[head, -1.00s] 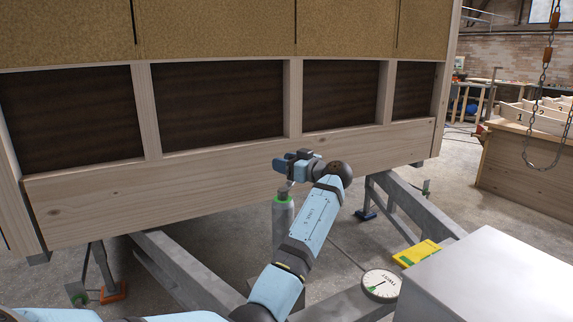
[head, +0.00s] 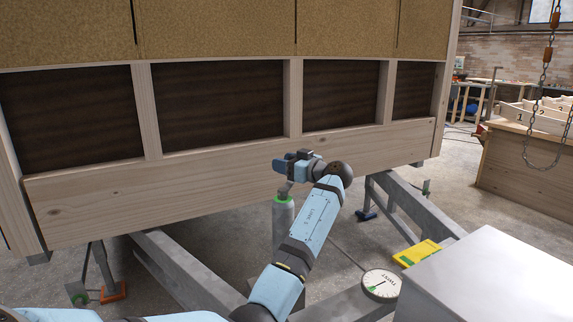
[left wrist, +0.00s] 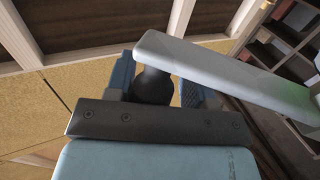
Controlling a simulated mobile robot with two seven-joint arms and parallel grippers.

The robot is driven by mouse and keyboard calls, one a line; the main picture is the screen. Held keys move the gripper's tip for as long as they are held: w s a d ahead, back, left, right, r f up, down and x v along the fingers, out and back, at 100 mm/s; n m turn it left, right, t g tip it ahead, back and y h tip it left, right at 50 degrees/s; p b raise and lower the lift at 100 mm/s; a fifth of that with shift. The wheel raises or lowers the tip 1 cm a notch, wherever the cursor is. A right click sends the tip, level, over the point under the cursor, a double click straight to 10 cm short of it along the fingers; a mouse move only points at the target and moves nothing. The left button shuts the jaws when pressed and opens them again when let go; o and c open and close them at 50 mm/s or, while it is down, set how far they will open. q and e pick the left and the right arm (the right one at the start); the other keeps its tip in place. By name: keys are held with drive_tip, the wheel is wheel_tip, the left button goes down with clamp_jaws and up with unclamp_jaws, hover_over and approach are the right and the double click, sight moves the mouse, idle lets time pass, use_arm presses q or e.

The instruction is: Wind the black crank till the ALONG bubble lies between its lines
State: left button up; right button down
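My left gripper (head: 290,162) is over the top of the grey post with a green ring (head: 283,215), in front of the hut's lower board. In the left wrist view, the crank's round black knob (left wrist: 153,86) sits between my two blue fingers (left wrist: 158,88), which look closed around it. A pale grey bar (left wrist: 230,80) crosses that view close by. A yellow level (head: 415,253) lies on the trailer frame right of the post; its bubble is too small to read. My right gripper is out of view.
A round white dial (head: 381,285) lies on the frame, close to a large grey box (head: 490,275) at lower right. The hut wall (head: 200,205) stands behind my gripper. A chain (head: 544,110) hangs at the far right by a wooden crate (head: 525,165).

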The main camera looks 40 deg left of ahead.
use_arm(q)
drive_tip(key=shift+o, duration=0.7)
drive_tip(key=shift+s, duration=0.45)
drive_tip(key=shift+w, duration=0.1)
